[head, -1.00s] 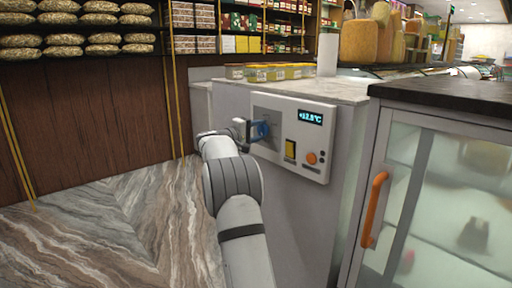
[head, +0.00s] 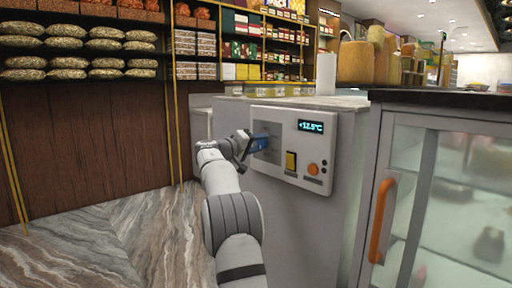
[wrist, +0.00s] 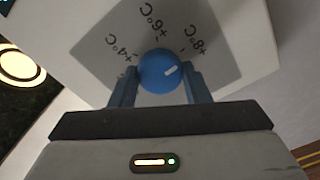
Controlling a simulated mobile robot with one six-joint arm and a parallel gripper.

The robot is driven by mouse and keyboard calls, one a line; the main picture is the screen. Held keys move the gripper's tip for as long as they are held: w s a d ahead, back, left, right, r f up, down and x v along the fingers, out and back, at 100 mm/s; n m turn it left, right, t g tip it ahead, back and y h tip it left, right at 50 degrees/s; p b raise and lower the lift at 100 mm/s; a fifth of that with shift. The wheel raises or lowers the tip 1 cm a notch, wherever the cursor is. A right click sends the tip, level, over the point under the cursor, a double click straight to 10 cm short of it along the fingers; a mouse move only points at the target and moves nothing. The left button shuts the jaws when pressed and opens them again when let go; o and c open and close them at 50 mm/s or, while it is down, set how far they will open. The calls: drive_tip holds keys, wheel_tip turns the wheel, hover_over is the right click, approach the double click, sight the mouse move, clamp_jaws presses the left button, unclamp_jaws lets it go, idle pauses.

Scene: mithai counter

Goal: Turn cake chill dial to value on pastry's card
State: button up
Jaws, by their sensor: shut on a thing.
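The blue round dial (wrist: 155,75) sits on a pale plate (wrist: 90,45) marked +4°C, +6°C and +8°C in the wrist view. Its white pointer mark points right and slightly up, on the +8°C side, a little past that label's tick. My gripper (wrist: 160,76) is shut on the dial, one blue finger at each side. In the head view my gripper (head: 257,144) is at the left part of the white control panel (head: 329,150) and mostly hides the dial. The panel's display (head: 311,126) reads about +12.5°C. I cannot make out a pastry card.
A yellow switch (head: 290,160) and an orange button (head: 313,168) are right of the dial. A glass-door cabinet (head: 398,135) with an orange handle (head: 381,217) stands to the right. The marble floor (head: 110,235) at the left is clear.

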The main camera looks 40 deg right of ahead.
drive_tip(key=shift+s+d+r, duration=0.1)
drive_tip(key=shift+r, duration=0.15)
drive_tip(key=o, duration=0.9)
drive_tip(key=shift+f, duration=0.1)
drive_tip(key=shift+c, duration=0.2)
drive_tip(key=shift+o, duration=0.5)
drive_tip(key=shift+f, duration=0.1)
drive_tip(key=a, duration=0.7)
drive_tip(key=shift+s+a+p, duration=0.25)
drive_tip(key=shift+a+p, duration=0.1)
drive_tip(key=shift+a, duration=0.05)
